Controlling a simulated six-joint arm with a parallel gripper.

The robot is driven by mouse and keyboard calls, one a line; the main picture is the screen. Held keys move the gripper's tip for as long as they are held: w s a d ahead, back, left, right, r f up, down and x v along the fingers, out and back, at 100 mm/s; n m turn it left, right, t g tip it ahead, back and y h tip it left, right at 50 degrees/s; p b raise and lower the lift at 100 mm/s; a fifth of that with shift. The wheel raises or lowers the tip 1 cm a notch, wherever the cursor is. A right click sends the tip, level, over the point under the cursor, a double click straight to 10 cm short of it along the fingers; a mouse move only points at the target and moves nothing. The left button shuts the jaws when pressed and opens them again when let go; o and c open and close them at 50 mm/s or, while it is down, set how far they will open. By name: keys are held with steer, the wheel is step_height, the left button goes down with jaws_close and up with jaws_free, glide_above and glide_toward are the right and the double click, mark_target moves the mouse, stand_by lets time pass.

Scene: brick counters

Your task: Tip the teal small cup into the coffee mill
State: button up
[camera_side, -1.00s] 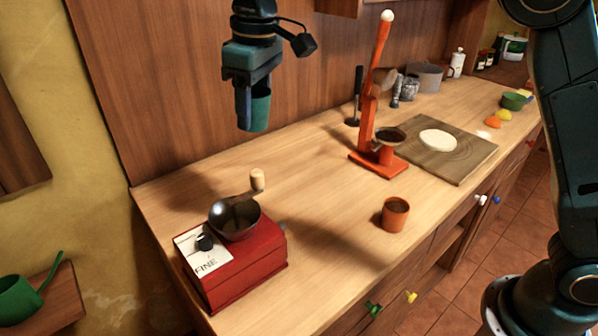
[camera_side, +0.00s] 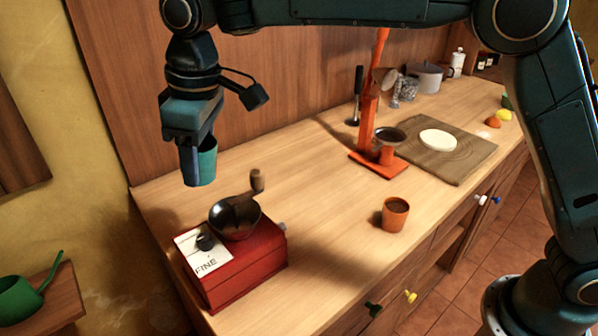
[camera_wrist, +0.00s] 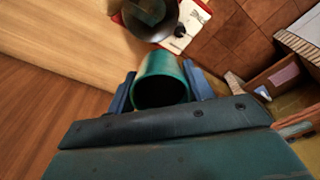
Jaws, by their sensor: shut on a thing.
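The teal small cup (camera_side: 208,164) is held upright, or nearly so, in my gripper (camera_side: 197,163), in the air above and behind the coffee mill. In the wrist view the cup (camera_wrist: 161,68) sits between the two fingers of my gripper (camera_wrist: 160,92), its dark mouth facing the camera; its contents cannot be made out. The coffee mill (camera_side: 245,268) is a red box with a dark metal bowl, a crank with a wooden knob and a white label reading FINE. It stands at the counter's near left end. Its bowl (camera_wrist: 150,18) shows beyond the cup in the wrist view.
An orange cup (camera_side: 395,215) with dark contents stands right of the mill. An orange lever press (camera_side: 378,150) and a wooden board (camera_side: 455,160) with a pale round disc are farther right. A green pan (camera_side: 20,298) is on a low shelf at left. Bare counter lies between.

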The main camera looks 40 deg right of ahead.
steer(key=shift+f, duration=0.55)
steer(key=shift+f+t+y, duration=0.1)
steer(key=shift+t+y, duration=0.3)
steer(key=shift+t, duration=0.2)
steer(key=shift+f+t+y, duration=0.15)
steer(key=shift+t+y, duration=0.55)
steer(key=shift+t, duration=0.4)
steer(key=shift+w+a+f+t+y, duration=0.15)
steer(key=shift+t+y, duration=0.35)
steer(key=shift+t, duration=0.25)
steer(key=shift+f+t+y, duration=0.1)
steer(key=shift+t+y, duration=0.4)
steer(key=shift+t, duration=0.25)
steer(key=shift+s+d+t+y, duration=0.1)
steer(key=shift+t+y, duration=0.7)
steer(key=shift+t, duration=0.35)
steer(key=shift+s+d+t+y, duration=0.1)
steer(key=shift+t+y, duration=0.7)
steer(key=shift+t, duration=0.35)
steer(key=shift+s+d+r+t+y, duration=0.1)
steer(key=shift+s+t+y, duration=0.05)
steer(key=shift+t+y, duration=0.4)
steer(key=shift+s+d+r+t+y, duration=0.1)
steer(key=shift+t+y, duration=0.2)
steer(key=shift+t, duration=0.5)
steer(key=shift+s+d+r+t+y, duration=0.1)
steer(key=shift+s+t+y, duration=0.05)
steer(key=shift+t+y, duration=0.4)
steer(key=shift+s+t, duration=0.1)
steer(key=shift+t, duration=0.3)
